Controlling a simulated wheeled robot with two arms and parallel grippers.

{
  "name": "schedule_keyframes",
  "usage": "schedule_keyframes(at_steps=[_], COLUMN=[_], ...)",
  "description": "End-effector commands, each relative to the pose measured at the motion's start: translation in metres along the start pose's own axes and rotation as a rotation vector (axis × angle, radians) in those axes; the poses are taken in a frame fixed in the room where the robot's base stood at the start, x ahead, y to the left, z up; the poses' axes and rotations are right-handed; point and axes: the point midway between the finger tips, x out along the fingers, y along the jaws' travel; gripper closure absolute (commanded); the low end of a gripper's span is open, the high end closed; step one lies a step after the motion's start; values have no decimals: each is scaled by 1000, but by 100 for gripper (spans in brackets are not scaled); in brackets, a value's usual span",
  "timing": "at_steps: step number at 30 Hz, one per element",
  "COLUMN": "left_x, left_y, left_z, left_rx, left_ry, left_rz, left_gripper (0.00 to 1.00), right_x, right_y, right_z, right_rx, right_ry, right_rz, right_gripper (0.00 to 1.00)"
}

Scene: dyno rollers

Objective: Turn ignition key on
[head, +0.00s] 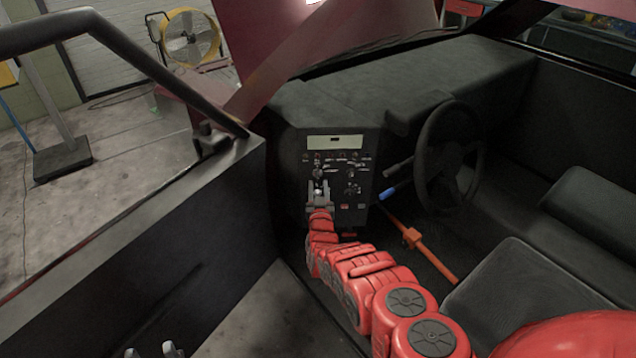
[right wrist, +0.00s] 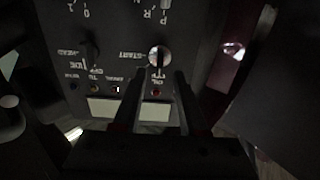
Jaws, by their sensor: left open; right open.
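The dashboard control panel (head: 345,165) is dark, with white labels and several switches. In the right wrist view the panel (right wrist: 120,30) appears upside down. There, the ignition switch (right wrist: 159,56) is a round silver piece with a darker middle, beside the word START. My right gripper (head: 318,186) is open in front of the left part of the panel. In its wrist view the fingers (right wrist: 160,75) are apart, one toward each side of the switch; contact cannot be told. My left gripper (head: 152,351) is open at the bottom left edge, with only its fingertips showing.
A dark knob (right wrist: 90,50) sits beside the ignition switch. The steering wheel (head: 450,155) and a blue-tipped lever (head: 389,193) are right of the panel. The open door (head: 150,240) is at left. Seats (head: 525,300) are at lower right.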

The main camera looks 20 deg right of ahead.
Motion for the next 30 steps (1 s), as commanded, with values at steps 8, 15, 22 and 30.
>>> schedule_keyframes(at_steps=[8, 15, 22, 30], left_x=[-29, -37, -37, -37], left_y=[1, 2, 2, 2], left_z=[5, 6, 6, 6], left_rx=[0, 0, 0, 0], left_ry=[0, 0, 0, 0], left_rz=[0, 0, 0, 0], left_gripper=[50, 50, 50, 50], right_x=[27, 36, 37, 37], right_y=[0, 0, 0, 0], right_z=[3, 0, -2, -2], right_rx=[-1, -2, -2, -2], right_ry=[7, 1, 2, 2], right_rz=[1, -1, -1, -1], right_gripper=[58, 58, 58, 99])
